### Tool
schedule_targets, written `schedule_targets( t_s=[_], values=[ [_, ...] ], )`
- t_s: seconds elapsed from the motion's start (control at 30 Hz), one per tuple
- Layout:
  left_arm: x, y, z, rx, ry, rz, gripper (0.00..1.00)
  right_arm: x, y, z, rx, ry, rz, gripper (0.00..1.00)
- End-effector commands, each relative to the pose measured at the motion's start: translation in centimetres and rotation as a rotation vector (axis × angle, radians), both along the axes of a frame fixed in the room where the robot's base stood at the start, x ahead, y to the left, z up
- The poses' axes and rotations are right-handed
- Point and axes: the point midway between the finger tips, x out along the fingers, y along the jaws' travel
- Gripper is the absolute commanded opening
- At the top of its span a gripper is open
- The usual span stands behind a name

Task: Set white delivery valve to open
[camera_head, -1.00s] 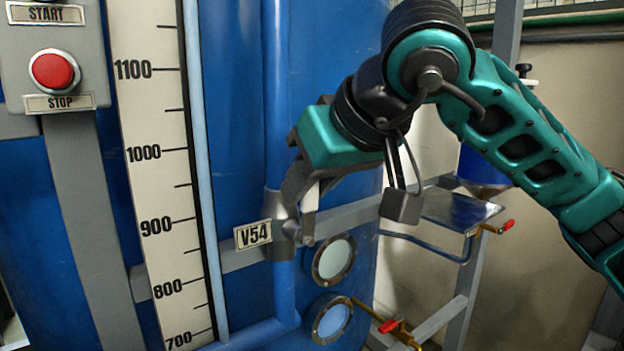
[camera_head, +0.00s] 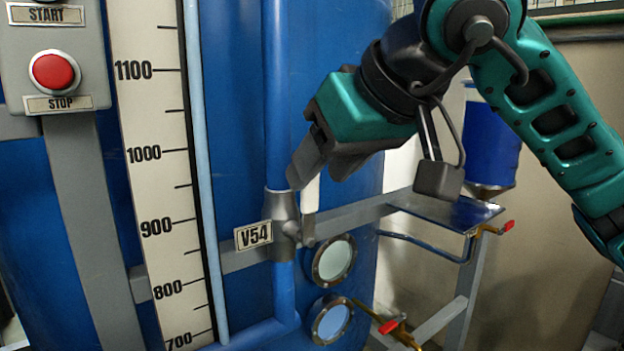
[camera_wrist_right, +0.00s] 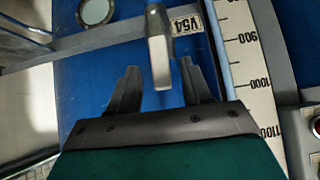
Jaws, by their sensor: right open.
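The valve labelled V54 (camera_head: 281,212) sits on the blue vertical pipe of the tank. Its white lever handle (camera_head: 311,194) points up, roughly parallel to the pipe. In the right wrist view the white handle (camera_wrist_right: 160,62) lies between the two finger tips, and its near end reaches toward the palm. My right gripper (camera_head: 314,174) is open just above the valve, its fingers by the handle's upper end; the wrist view also shows the right gripper (camera_wrist_right: 160,74) with its fingers apart. I cannot tell whether a finger touches the handle. My left gripper is in neither view.
The V54 label plate (camera_head: 253,236) is left of the valve. Two round sight glasses (camera_head: 334,260) are below right. A scale board (camera_head: 160,170) and the red STOP button (camera_head: 53,70) are at left. Red-handled brass valves (camera_head: 391,325) are at lower right.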

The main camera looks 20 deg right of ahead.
Motion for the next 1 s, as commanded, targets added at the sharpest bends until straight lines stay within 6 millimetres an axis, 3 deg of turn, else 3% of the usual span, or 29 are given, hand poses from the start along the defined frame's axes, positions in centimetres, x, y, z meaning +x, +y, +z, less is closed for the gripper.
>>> schedule_targets(
  t_s=[0.2,0.4,1.0],
  values=[
    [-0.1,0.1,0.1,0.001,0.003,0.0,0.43,-3.3,-1.3,3.7,0.001,-0.007,0.0,0.49],
    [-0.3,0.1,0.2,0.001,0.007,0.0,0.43,-5.3,-2.1,5.8,0.001,-0.004,0.001,0.49],
    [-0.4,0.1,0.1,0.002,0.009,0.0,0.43,-6.0,-2.4,6.4,0.0,-0.001,0.001,0.49]
  ],
)
